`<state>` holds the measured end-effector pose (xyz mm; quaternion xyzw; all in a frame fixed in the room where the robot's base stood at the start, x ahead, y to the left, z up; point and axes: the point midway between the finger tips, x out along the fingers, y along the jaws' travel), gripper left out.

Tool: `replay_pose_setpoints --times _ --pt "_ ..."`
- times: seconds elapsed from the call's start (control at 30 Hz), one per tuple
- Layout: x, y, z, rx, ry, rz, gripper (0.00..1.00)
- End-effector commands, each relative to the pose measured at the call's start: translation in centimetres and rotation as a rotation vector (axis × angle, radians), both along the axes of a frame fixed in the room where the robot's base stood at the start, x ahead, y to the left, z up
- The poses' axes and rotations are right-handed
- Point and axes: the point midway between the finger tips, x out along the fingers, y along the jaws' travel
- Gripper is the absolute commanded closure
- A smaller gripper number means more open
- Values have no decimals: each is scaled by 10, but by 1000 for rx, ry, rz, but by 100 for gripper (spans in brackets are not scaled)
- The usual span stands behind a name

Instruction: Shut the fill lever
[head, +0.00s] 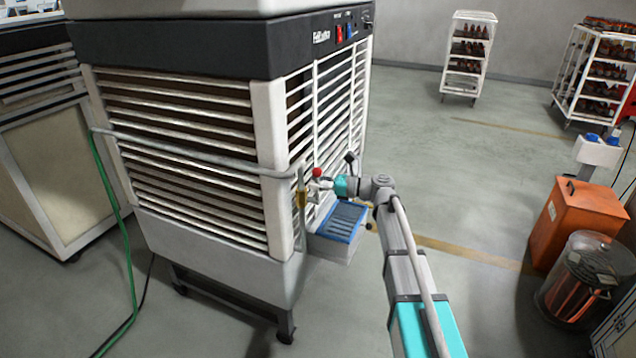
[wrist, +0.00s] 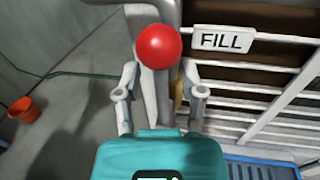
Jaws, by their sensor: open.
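The fill lever shows in the wrist view as a red ball knob (wrist: 158,47), beside a white label (wrist: 222,40) reading FILL. In the head view the red knob (head: 317,172) sits near the front corner of the large cooler, by the grey pipe and a brass fitting (head: 301,195). My gripper (wrist: 160,92) is open, its two fingers standing either side of the grey pipe just below the knob in the picture. I cannot tell whether the fingers touch anything. The lever's arm behind the knob is mostly hidden. My gripper also shows in the head view (head: 322,184), close to the knob.
The slatted cooler (head: 190,230) stands left of my arm. A blue-rimmed tray (head: 342,222) juts out below the gripper. A green hose (head: 120,235) hangs at left.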

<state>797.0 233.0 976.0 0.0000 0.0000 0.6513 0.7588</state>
Motion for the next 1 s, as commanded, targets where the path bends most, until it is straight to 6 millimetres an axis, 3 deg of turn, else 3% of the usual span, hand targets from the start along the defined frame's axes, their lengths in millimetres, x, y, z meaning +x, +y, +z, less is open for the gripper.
replay_pose_setpoints --times 0.13,0.4,0.7,1.0 --pt "0 0 0 0 0 0 48" --pt "0 -1 0 0 0 -1 99" --pt "-1 -4 0 0 0 1 100" --pt "-2 6 0 5 14 11 100"
